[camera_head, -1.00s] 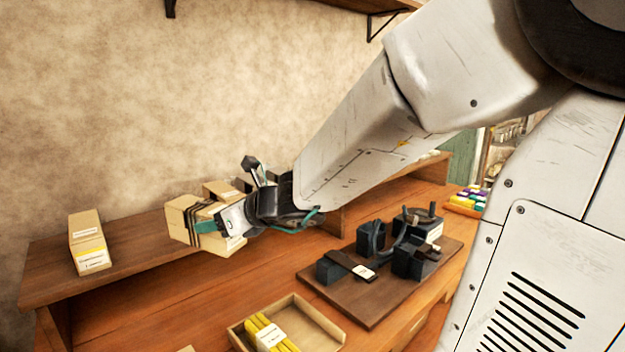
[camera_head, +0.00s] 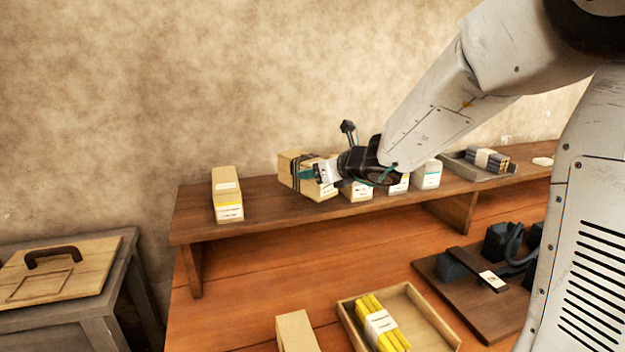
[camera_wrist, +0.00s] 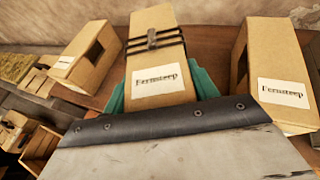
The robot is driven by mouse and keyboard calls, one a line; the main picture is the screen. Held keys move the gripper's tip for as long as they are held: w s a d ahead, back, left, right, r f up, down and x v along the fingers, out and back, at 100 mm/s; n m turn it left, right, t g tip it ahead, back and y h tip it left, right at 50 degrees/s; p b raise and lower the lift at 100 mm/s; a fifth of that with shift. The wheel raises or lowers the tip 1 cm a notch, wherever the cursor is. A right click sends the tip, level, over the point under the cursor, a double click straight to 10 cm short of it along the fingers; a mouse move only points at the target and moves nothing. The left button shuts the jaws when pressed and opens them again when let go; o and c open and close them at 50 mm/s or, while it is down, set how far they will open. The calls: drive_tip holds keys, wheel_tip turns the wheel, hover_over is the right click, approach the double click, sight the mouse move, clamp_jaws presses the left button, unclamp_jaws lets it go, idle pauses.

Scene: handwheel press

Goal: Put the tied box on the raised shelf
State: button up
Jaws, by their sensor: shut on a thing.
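The tied box (camera_head: 297,172) is tan with dark cord bands around it. My gripper (camera_head: 312,176) is shut on it at the raised shelf (camera_head: 262,208). In the wrist view the tied box (camera_wrist: 157,62) sits between teal fingertips (camera_wrist: 157,92), with its white label and a dark knot facing the camera. In the head view the box is close to the shelf top, left of other boxes; I cannot tell whether it touches the shelf. The gripper hides part of its right side.
A tan box with a yellow-edged label (camera_head: 228,195) stands on the shelf's left, with bare shelf between. Small pale boxes (camera_head: 427,174) stand to the right. Below are a tray (camera_head: 425,318) with yellow sticks, a dark press on a board (camera_head: 455,292), and a side table (camera_head: 118,262) at left.

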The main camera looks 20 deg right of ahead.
drive_tip(key=w, duration=0.3)
drive_tip(key=shift+w+a+f, duration=0.1)
drive_tip(key=shift+w+a, duration=0.1)
drive_tip(key=shift+w, duration=0.2)
drive_tip(key=shift+f, duration=1.75)
drive_tip(key=shift+f, duration=0.1)
drive_tip(key=o, duration=1)
drive_tip(key=shift+f, duration=0.1)
